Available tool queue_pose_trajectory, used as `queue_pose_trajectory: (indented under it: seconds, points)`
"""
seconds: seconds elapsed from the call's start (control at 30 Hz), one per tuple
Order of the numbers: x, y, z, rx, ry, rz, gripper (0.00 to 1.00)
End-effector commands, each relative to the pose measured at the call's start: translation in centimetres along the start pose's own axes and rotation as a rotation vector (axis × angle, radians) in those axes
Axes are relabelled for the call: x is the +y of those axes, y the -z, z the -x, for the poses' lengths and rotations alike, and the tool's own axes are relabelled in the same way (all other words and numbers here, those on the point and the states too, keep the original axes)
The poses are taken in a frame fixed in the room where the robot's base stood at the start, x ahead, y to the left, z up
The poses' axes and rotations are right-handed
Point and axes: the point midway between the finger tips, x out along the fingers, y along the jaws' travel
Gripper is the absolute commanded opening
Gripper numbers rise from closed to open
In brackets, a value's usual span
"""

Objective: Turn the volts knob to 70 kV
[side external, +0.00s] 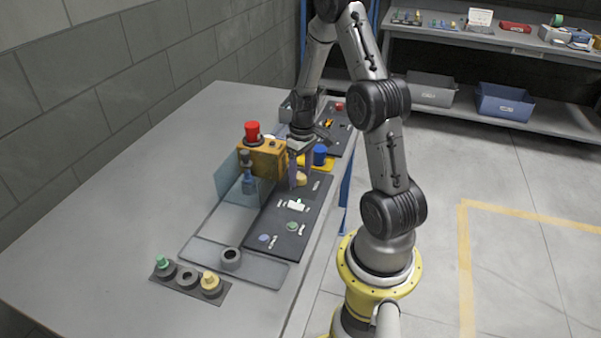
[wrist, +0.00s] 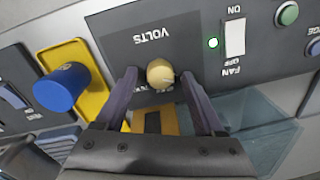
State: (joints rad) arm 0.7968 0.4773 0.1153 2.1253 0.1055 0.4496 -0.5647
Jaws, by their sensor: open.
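The volts knob is a round cream-tan knob (wrist: 160,72) on a dark panel (wrist: 200,50) marked VOLTS, which appears upside down in the wrist view. It also shows in the side external view (side external: 300,180), just below my gripper. My gripper (wrist: 159,78) is open, with one purple-grey finger on each side of the knob. A gap shows between the knob and each finger. The scale lettering by the knob is partly hidden, and I cannot read the knob's setting. My gripper also shows in the side view (side external: 300,168), pointing down at the panel.
A white fan switch (wrist: 235,39) with a lit green lamp (wrist: 213,43) sits beside the knob. A blue knob on a yellow plate (wrist: 61,87) stands on the other side. An orange box with a red button (side external: 252,132) and a clear upright screen (side external: 229,180) stand close by.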

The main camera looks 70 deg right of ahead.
Motion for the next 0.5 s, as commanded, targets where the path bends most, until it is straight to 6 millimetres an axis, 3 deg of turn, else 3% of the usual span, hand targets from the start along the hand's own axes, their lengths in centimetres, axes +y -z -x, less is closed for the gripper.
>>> queue_pose_trajectory:
  seconds: [0.17, 0.5]
  points:
    - [0.0, 0.0, 0.02, 0.0, 0.0, 0.0, 0.67]
    - [0.0, 0.02, 0.05, 0.0, 0.0, 0.0, 0.06]
